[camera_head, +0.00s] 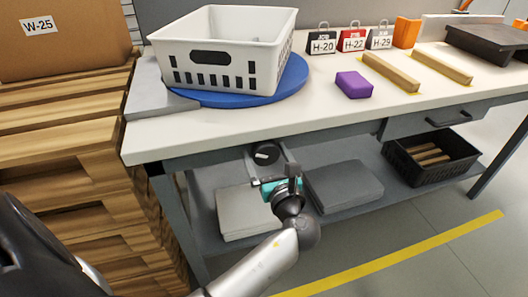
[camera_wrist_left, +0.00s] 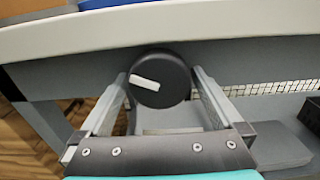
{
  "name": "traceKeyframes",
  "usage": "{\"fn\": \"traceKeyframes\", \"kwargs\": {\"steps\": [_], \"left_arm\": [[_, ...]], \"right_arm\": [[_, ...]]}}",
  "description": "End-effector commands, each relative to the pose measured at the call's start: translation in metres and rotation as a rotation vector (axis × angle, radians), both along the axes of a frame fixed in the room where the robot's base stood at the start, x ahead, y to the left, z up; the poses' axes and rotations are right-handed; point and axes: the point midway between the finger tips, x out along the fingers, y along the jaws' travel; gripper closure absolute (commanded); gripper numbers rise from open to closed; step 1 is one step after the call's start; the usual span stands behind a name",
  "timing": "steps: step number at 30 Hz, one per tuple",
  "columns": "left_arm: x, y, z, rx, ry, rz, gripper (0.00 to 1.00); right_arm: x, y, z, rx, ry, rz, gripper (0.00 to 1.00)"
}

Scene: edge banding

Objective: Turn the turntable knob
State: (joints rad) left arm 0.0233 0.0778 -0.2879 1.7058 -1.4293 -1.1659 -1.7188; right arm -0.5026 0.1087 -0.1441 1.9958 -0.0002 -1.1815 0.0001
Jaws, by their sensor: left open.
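The knob (camera_head: 266,153) is a round black dial with a white pointer bar, on the grey front rail under the tabletop. In the left wrist view the knob (camera_wrist_left: 160,80) lies between and just beyond my open fingers, its white bar tilted slightly down to the right. My left gripper (camera_head: 268,158) is open in front of the knob, one finger on each side; I cannot tell whether either touches it. The blue round turntable (camera_head: 295,78) sits on the table above and carries a white slotted basket (camera_head: 222,50). My right gripper is not in view.
The table edge (camera_head: 220,142) overhangs just above the knob. A purple block (camera_head: 353,85), wooden bars (camera_head: 390,72) and job tags (camera_head: 351,40) are on the table. Stacked wood (camera_head: 70,150) stands at left. A lower shelf holds grey panels (camera_head: 345,186) and a black crate (camera_head: 430,158).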

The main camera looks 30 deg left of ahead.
Motion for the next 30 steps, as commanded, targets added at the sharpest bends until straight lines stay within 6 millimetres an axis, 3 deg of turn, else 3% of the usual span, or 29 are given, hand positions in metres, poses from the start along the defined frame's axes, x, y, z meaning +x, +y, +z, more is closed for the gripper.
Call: {"fn": "traceKeyframes", "kwargs": {"steps": [4, 23, 30], "left_arm": [[0.0, -0.0001, 0.0001, 0.0, 0.0, 0.0, 0.0], [0.0003, 0.0002, 0.0003, 0.001, -0.001, -0.001, 0.71], [0.0005, 0.0003, 0.0019, -0.039, -0.047, 0.0, 0.72]], "right_arm": [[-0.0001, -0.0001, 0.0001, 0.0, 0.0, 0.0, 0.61], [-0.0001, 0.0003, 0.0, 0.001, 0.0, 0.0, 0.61], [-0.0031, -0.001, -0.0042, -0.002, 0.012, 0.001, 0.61]]}}
